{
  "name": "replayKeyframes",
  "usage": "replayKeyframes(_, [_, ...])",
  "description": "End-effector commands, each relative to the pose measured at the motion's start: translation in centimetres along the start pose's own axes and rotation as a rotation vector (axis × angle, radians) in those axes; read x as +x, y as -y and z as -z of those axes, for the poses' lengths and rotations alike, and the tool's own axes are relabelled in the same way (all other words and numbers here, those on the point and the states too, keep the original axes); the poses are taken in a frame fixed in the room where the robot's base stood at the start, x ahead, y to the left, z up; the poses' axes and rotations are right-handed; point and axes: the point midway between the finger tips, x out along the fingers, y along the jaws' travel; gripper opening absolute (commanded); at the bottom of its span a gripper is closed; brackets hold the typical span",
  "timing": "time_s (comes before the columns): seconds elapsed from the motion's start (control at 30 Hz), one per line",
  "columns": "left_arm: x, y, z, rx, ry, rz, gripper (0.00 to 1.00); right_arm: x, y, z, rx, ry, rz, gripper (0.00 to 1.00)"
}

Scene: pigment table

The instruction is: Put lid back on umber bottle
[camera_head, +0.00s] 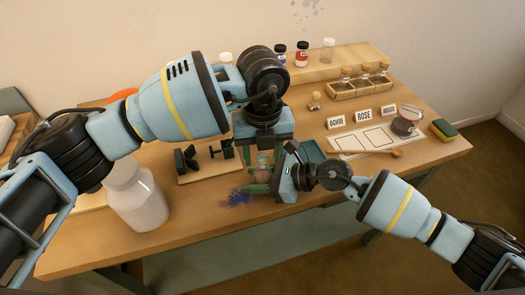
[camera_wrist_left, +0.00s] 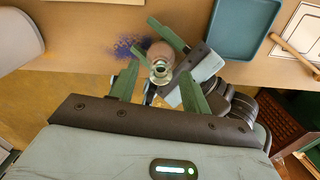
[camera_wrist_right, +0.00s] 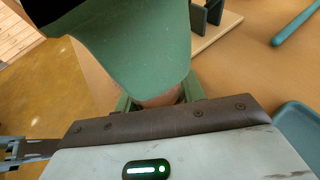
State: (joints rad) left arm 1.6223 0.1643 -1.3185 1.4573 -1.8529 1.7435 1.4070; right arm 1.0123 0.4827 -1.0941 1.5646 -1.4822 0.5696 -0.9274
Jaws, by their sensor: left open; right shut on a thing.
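A small glass bottle with pinkish-brown contents (camera_wrist_left: 158,52) is held upright near the table's front edge; it also shows in the head view (camera_head: 263,171). Its glass neck faces up, and I see no cork in it. My right gripper (camera_head: 262,183) is shut on the bottle's body from the right. In the right wrist view only a brown strip of the bottle (camera_wrist_right: 160,98) shows.
A purple powder spill (camera_head: 238,197) lies beside the bottle. A white jar (camera_head: 136,197) stands at the left, a blue-green tray (camera_wrist_left: 243,28) to the right. A wooden stand (camera_head: 209,168) is behind. Name cards, a sponge (camera_head: 443,129) and a rack of corked bottles (camera_head: 362,90) are farther right.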

Motion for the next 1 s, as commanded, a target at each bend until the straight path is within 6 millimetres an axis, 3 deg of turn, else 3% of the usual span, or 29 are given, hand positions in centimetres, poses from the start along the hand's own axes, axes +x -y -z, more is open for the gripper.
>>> replayKeyframes(0.23, [-1.1, 0.1, 0.0, 0.001, 0.002, 0.004, 0.49, 0.1, -0.1, 0.0, -0.001, 0.000, -0.002, 0.00])
replayKeyframes(0.7, [-9.7, 0.1, 0.0, 0.001, 0.003, 0.001, 0.49, 0.0, -0.1, 0.0, -0.001, 0.000, -0.002, 0.00])
replayKeyframes(1.0, [-11.9, 0.0, 0.0, 0.000, 0.000, 0.000, 0.49, 0.0, -0.1, 0.0, -0.001, 0.000, -0.001, 0.00])
